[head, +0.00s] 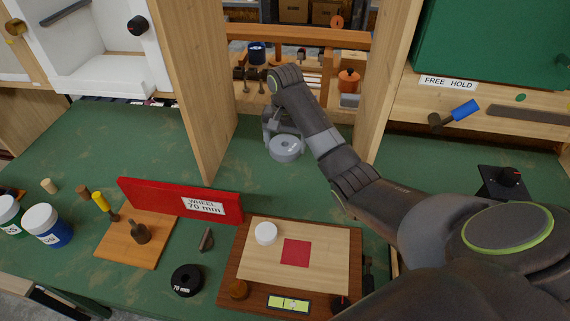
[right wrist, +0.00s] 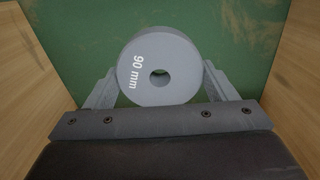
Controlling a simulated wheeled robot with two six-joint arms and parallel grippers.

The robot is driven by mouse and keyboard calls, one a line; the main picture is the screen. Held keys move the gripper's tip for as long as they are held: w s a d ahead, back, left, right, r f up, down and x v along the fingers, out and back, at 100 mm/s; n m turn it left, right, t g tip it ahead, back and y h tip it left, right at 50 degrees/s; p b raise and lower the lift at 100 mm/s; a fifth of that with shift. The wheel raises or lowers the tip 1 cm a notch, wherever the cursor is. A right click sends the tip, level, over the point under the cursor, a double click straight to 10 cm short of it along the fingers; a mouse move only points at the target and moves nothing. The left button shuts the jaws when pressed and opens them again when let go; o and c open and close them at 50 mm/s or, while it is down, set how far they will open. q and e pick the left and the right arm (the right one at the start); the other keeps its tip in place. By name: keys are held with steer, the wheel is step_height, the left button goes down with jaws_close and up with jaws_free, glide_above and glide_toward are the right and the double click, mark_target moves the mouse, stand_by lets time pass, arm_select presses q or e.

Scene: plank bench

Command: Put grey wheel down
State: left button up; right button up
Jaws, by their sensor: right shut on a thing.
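The grey wheel (head: 286,148) hangs in my right gripper (head: 283,134), above the green bench between two upright wooden panels. In the right wrist view the wheel (right wrist: 158,66) reads "90 mm", has a hole in its middle, and sits between the two fingers (right wrist: 160,88), which are shut on its sides. Bare green surface shows beyond the wheel in that view. My left gripper is not in view.
Wooden panels (head: 190,80) and (head: 388,80) stand on both sides of the right gripper.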

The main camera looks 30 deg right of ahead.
steer(key=shift+s+f+p, duration=0.1)
steer(key=shift+f+p, duration=0.5)
steer(key=shift+f, duration=0.25)
step_height(320, 180, down, 5)
steer(key=shift+f+p, duration=0.15)
steer(key=shift+p, duration=0.25)
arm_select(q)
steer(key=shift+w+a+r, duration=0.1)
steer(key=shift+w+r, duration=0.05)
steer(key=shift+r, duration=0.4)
arm_select(e)
steer(key=shift+f, duration=0.4)
steer(key=o, duration=1.1)
steer(key=shift+f, duration=0.1)
steer(key=r+b, duration=0.1)
steer(key=r, duration=0.5)
steer(key=shift+w+r, duration=0.2)
step_height(320, 180, up, 5)
steer(key=p, duration=0.3)
glide_above(285, 169)
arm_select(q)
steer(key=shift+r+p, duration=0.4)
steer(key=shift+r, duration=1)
arm_select(e)
steer(key=shift+s+r, duration=0.15)
steer(key=shift+r, duration=0.3)
